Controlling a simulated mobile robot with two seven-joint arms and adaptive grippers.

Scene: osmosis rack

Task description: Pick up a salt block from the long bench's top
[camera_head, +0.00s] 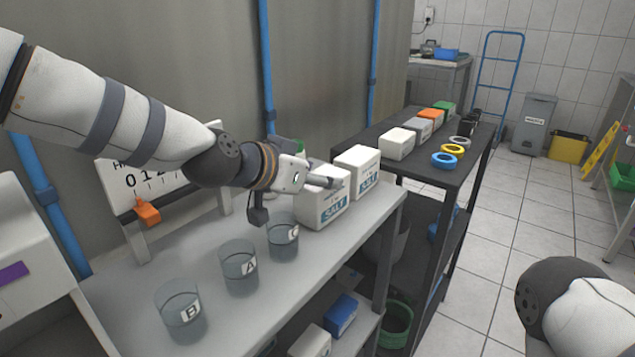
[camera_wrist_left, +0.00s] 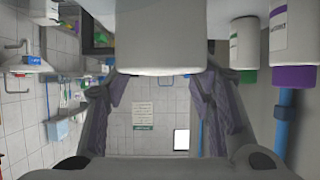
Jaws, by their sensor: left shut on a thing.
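Two white salt blocks with blue SALT labels stand at the far right end of the grey bench top (camera_head: 225,307) in the head view. My left gripper (camera_head: 328,182) is at the top of the nearer salt block (camera_head: 320,211) and shut on it. The other salt block (camera_head: 367,182) is just behind, to the right. In the left wrist view a pale block (camera_wrist_left: 158,42) fills the top middle, between the fingers of my left gripper (camera_wrist_left: 157,85). I cannot tell whether the held block touches the bench. My right gripper is out of view.
Glass beakers B (camera_head: 181,315), A (camera_head: 239,272) and C (camera_head: 283,240) stand left of the blocks. A number board (camera_head: 130,185) with an orange slider is behind them. A dark rack (camera_head: 425,171) beyond carries several blocks and coloured rings.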

